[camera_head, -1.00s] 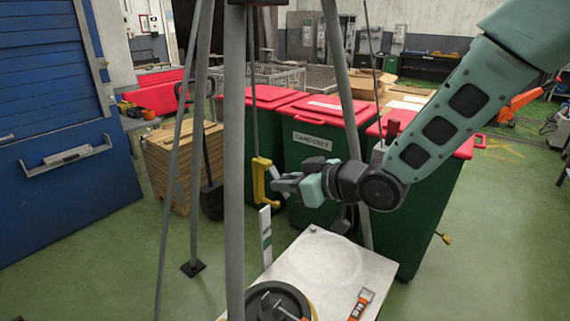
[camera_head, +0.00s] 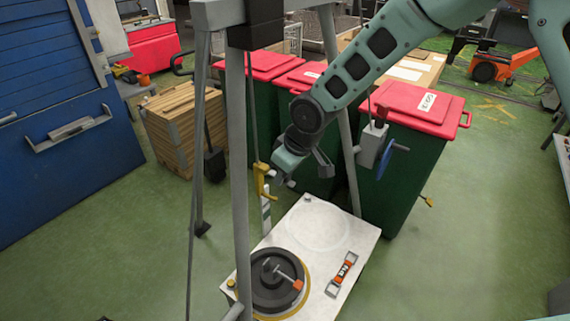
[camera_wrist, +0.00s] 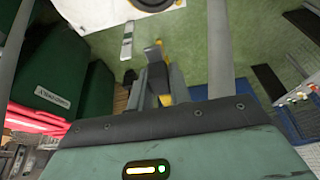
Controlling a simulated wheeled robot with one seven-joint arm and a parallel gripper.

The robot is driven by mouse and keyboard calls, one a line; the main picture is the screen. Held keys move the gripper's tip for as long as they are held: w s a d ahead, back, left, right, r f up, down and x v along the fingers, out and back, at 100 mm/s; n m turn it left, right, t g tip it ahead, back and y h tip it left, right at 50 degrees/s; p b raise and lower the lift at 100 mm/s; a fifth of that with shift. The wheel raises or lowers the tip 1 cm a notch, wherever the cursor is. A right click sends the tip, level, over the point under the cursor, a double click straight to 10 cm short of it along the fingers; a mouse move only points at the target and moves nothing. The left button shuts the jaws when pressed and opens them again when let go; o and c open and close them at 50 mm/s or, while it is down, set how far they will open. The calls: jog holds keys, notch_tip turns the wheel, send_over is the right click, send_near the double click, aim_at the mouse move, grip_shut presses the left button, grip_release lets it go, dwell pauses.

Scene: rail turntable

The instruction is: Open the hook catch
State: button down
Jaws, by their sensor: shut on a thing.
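A yellow hook (camera_head: 262,178) hangs on a rod or cable from the tripod, above the white platform's far left corner. My gripper (camera_head: 277,182) reaches down to it from the upper right, with its fingers at the hook's right side. In the wrist view the gripper (camera_wrist: 153,85) is shut on a part of the hook, with yellow showing beside and behind the fingers (camera_wrist: 165,98). The exact part between the fingers, and the state of the catch, are too small and hidden to tell. A pale strip (camera_head: 265,215) hangs just below the hook.
Grey tripod legs (camera_head: 240,180) stand close around the hook. The white platform (camera_head: 325,215) below carries a dark round weight (camera_head: 277,280) and an orange-and-grey tool (camera_head: 342,272). Green bins with red lids (camera_head: 405,108) stand behind and right.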

jog(key=shift+a+r+g+h+p, duration=0.1)
jog(key=shift+r+g+h+p, duration=0.2)
jog(key=shift+h+p, duration=0.2)
jog(key=c, duration=1.3)
grip_release()
jog(key=b+v, duration=0.5)
jog(key=v, duration=1.2)
jog(key=shift+r, duration=0.15)
jog(key=s+d+f+m+b, duration=0.1)
jog(key=s+d+f+b, duration=0.1)
jog(key=s+f, duration=0.3)
jog(key=s+d+f+g+h+b, duration=0.1)
jog(key=s+d+f+b, duration=0.2)
jog(key=s, duration=1)
jog(key=s+d+f+m+b, duration=0.1)
jog(key=s+d+f+b, duration=0.2)
jog(key=s+f, duration=0.5)
jog(key=shift+s+d+f+m+g+h, duration=0.15)
jog(key=shift+s+d+m+g+h, duration=0.2)
jog(key=shift+s+d, duration=0.3)
